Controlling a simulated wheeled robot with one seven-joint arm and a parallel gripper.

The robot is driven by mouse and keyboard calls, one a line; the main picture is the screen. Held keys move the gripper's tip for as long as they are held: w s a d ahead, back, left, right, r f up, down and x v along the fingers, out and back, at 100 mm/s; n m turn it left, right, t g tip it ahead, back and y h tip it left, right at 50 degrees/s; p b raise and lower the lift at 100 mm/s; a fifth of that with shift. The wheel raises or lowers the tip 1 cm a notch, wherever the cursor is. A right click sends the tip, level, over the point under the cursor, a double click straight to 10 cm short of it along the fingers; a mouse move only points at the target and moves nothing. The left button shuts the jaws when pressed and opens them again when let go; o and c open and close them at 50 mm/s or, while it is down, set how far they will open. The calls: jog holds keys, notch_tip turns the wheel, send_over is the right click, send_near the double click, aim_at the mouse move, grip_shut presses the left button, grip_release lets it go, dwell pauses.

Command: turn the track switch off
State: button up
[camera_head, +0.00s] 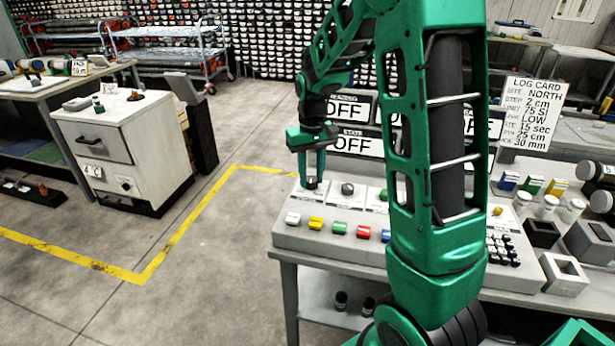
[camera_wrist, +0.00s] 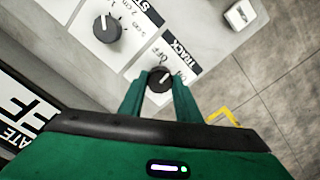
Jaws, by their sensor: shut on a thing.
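The track switch is a small dark round knob (camera_wrist: 160,79) on the light console (camera_wrist: 70,50), with a black TRACK label (camera_wrist: 180,55) and OFF and ON marks beside it. My gripper (camera_wrist: 160,88) has its two green fingers on either side of the knob, shut on it. The knob's pale pointer line slants toward the upper right in the wrist view; its exact setting is hard to tell. In the head view my gripper (camera_head: 311,183) points down at the console's far left dial, and the fingers mostly hide the knob.
A second dial (camera_wrist: 107,29) sits beside the track knob. Signs reading OFF (camera_head: 352,144) stand behind the console. Several coloured buttons (camera_head: 340,228) line the front. A log card (camera_head: 533,112) stands at right. A grey cabinet (camera_head: 120,150) and open floor lie left.

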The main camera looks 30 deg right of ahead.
aim_at(310, 178)
jog(key=n, duration=0.3)
jog(key=shift+w+r+n, duration=0.15)
jog(key=shift+w+n, duration=0.1)
jog(key=shift+n, duration=1.95)
jog(key=o, duration=1.1)
jog(key=shift+c, duration=0.2)
jog(key=shift+s, duration=0.1)
notch_tip(310, 178, up, 10)
jog(key=shift+r, duration=0.25)
